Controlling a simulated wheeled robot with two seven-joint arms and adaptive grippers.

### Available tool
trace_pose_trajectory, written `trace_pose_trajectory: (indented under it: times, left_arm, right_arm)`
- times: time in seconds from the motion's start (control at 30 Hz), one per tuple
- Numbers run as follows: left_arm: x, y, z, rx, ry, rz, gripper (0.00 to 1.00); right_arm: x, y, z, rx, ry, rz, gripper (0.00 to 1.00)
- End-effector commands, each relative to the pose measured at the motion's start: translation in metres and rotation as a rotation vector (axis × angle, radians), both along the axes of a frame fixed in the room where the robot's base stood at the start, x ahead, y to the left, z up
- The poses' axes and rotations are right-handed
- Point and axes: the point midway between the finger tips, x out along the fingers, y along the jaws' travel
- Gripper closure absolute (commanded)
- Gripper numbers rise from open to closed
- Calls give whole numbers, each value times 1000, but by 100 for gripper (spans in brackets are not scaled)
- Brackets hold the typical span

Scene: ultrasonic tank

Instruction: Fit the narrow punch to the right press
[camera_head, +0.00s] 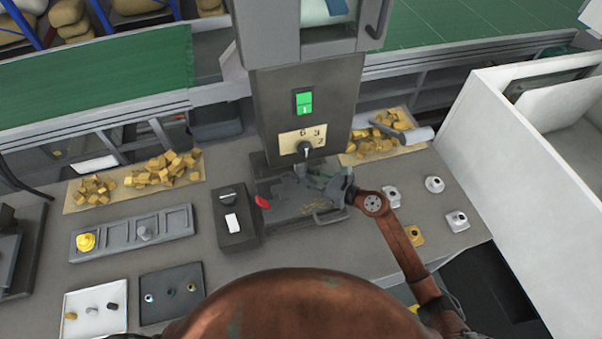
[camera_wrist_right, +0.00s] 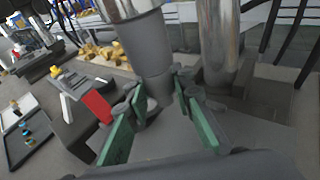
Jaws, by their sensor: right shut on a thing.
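A grey press (camera_head: 280,120) with a green switch and a dial stands in the middle of the head view. A second dark machine is cut off at the left edge, so this is the right-hand one of the two. My right gripper (camera_head: 328,182) reaches in from the right under its head, over the bed (camera_head: 285,207). In the wrist view its green-padded fingers (camera_wrist_right: 158,97) are shut around a grey cylindrical piece (camera_wrist_right: 155,75) directly below the press's ram (camera_wrist_right: 130,8). I cannot tell whether the piece is seated in the ram. My left gripper is not in view.
A white tray (camera_head: 80,300) and a dark tray (camera_head: 180,308) hold small parts. A switch box (camera_head: 232,240) stands beside the press. Several small fittings lie right (camera_head: 457,220).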

Motion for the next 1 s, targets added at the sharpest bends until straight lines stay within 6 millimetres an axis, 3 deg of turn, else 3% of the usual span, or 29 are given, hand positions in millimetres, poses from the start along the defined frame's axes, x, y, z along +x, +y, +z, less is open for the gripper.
trace_pose_trajectory:
  times: [0.13, 0.17, 0.43, 0.63, 0.9, 1.0]
  left_arm:
    - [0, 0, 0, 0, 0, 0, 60]
    - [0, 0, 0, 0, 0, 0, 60]
    - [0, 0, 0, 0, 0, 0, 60]
    - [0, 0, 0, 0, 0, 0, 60]
    - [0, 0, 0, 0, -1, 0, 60]
    - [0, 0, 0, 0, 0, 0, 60]
  right_arm:
    - [0, 0, 1, 1, -1, 0, 100]
    - [0, 0, 1, 1, -1, 0, 77]
    - [0, 0, 0, 0, 0, 0, 59]
    - [0, 0, 0, 0, 0, -1, 58]
    - [0, 0, 0, -1, 1, 0, 40]
    - [0, 0, 0, 0, 0, 0, 38]
